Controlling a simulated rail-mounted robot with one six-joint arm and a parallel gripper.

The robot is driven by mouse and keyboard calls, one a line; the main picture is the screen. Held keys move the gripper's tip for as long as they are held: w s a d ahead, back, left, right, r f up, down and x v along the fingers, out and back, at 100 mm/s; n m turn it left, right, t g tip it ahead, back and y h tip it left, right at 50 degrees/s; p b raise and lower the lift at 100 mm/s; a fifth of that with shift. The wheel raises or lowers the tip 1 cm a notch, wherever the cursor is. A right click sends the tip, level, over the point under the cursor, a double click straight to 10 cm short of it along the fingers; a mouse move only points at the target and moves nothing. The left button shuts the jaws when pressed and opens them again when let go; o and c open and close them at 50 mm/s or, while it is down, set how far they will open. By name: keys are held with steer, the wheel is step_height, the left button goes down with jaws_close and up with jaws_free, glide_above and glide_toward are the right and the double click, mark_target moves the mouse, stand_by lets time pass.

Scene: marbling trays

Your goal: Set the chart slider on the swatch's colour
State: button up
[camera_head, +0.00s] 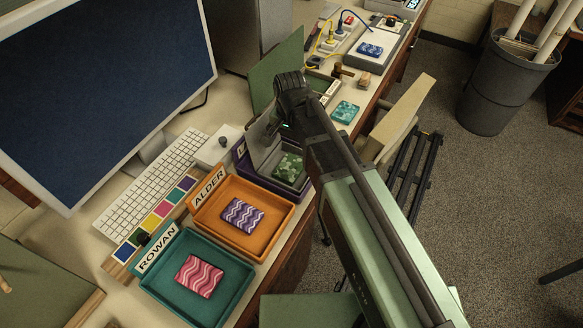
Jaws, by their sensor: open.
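The colour chart (163,209) is a strip of several coloured squares on a wooden base, between the keyboard and the trays. Several patterned swatches are in view: a pink one (199,276) in the teal ROWAN tray, a purple one (243,215) in the orange ALDER tray, and a green one (288,167) in the purple tray. Which one the task means cannot be told. My gripper (263,138) is open above the purple tray, away from the chart; its fingertips are hard to make out.
The teal tray (240,308), orange tray (265,229) and purple tray (240,180) stand along the desk edge. The keyboard (150,177) and monitor (105,80) lie left of them. A teal swatch (345,112) and a blue swatch (370,50) lie farther back.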

mark_target(291, 165)
steer(key=shift+m, duration=0.7)
step_height(291, 165, down, 11)
steer(key=b, duration=1.1)
steer(key=shift+f, duration=0.1)
steer(key=shift+s+r, duration=0.1)
steer(key=shift+r, duration=0.1)
steer(key=shift+c, duration=0.2)
steer(key=c, duration=0.9)
steer(key=shift+r, duration=0.1)
steer(key=shift+c, duration=0.2)
step_height(291, 165, up, 15)
steer(key=p, duration=1.5)
